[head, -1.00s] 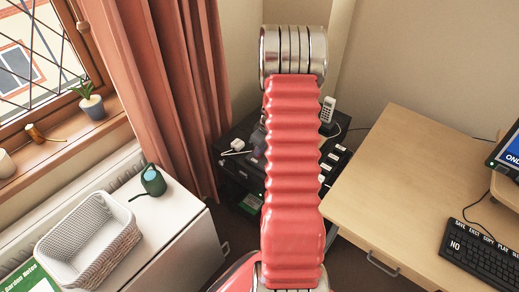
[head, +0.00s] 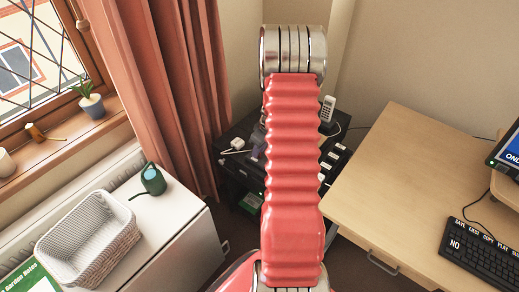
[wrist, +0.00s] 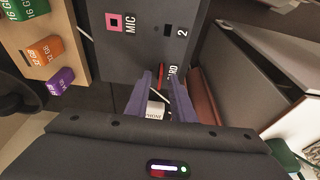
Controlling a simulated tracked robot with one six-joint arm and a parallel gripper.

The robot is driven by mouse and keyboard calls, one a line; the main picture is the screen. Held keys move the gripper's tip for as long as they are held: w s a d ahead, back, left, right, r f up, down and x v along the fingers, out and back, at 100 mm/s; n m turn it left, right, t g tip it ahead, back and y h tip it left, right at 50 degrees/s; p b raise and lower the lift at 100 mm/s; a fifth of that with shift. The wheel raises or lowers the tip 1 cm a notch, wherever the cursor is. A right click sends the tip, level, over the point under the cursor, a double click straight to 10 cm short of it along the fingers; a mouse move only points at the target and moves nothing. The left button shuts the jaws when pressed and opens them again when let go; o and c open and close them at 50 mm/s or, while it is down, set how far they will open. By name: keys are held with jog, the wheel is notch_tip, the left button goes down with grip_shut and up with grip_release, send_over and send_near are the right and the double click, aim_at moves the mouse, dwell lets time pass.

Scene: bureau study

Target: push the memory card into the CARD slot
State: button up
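The memory card (wrist: 161,76) is red. In the wrist view it is seen nearly edge-on between the tips of my gripper (wrist: 160,80). My two blue-purple fingers are close together around it, shut on it as far as I can see. The card is at the dark panel (wrist: 200,57), beside a label of which only "RD" (wrist: 173,72) shows. The CARD slot itself is hidden by the card and fingers, so I cannot tell how deep the card is. In the head view my arm hides the gripper and card.
The panel also has a pink MIC socket (wrist: 115,22) and a dark port (wrist: 168,29) marked 2. A wooden holder (wrist: 75,45) with green, orange and purple cards is at left. A white PHONE plug (wrist: 155,109) shows between my fingers. A desk (head: 410,165) stands at right.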

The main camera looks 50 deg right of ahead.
jog(key=shift+r, duration=0.1)
jog(key=v, duration=1.3)
jog(key=shift+s+r, duration=0.15)
jog(key=shift+r, duration=0.05)
dwell(0.6)
jog(key=s+a+r+t, duration=0.1)
jog(key=s+a+r, duration=0.3)
jog(key=a, duration=0.9)
jog(key=s+a+r, duration=0.4)
jog(key=a+r, duration=0.6)
jog(key=a, duration=0.3)
jog(key=s+a+r+m+t, duration=0.1)
jog(key=s+a+r, duration=0.3)
jog(key=a, duration=0.9)
notch_tip(320, 180, up, 3)
jog(key=shift+s+a+r+t, duration=0.15)
jog(key=shift+s+t, duration=0.05)
jog(key=shift+t, duration=0.1)
